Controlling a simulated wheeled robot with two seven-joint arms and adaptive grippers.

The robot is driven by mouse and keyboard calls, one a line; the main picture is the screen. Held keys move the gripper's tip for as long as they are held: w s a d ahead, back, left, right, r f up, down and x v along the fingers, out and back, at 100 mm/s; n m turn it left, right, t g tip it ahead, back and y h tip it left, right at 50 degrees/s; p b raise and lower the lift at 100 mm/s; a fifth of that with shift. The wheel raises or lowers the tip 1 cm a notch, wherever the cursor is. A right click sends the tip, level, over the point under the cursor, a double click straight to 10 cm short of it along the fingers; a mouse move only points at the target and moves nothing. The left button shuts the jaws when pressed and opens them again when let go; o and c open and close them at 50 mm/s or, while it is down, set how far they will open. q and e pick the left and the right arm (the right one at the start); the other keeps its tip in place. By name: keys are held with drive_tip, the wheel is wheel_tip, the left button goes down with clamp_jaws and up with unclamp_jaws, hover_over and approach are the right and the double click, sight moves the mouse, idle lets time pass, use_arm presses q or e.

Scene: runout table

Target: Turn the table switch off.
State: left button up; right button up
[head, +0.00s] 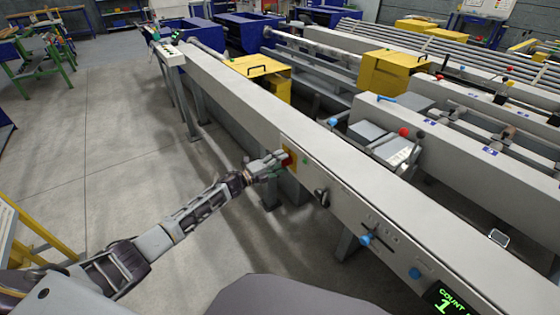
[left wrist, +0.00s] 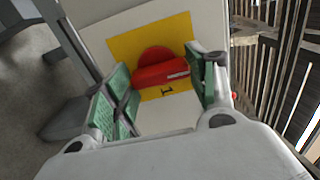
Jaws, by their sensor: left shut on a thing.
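The table switch is a red rotary handle (head: 287,160) on a yellow plate (head: 291,146) on the side of the long grey table rail. My left gripper (head: 277,163) is at the switch, in front of the plate. In the left wrist view the red handle (left wrist: 160,74) lies between the green finger pads of my left gripper (left wrist: 163,82), which is shut on it. The handle's bar runs across from pad to pad, with a white mark near its right end. A black mark (left wrist: 166,91) shows on the yellow plate (left wrist: 125,48) beside the handle. My right gripper is not in view.
Along the same rail are a green button (head: 306,161), a black knob (head: 322,197), a blue-ended lever (head: 366,239), a blue button (head: 414,272) and a counter display (head: 452,298). Yellow machine housings (head: 262,75) stand behind the rail. The floor to the left is mostly clear.

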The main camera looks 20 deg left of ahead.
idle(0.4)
use_arm(q)
drive_tip(key=o, duration=1)
drive_tip(key=shift+a, duration=0.1)
drive_tip(key=shift+v, duration=5.9)
drive_tip(key=shift+n, duration=0.3)
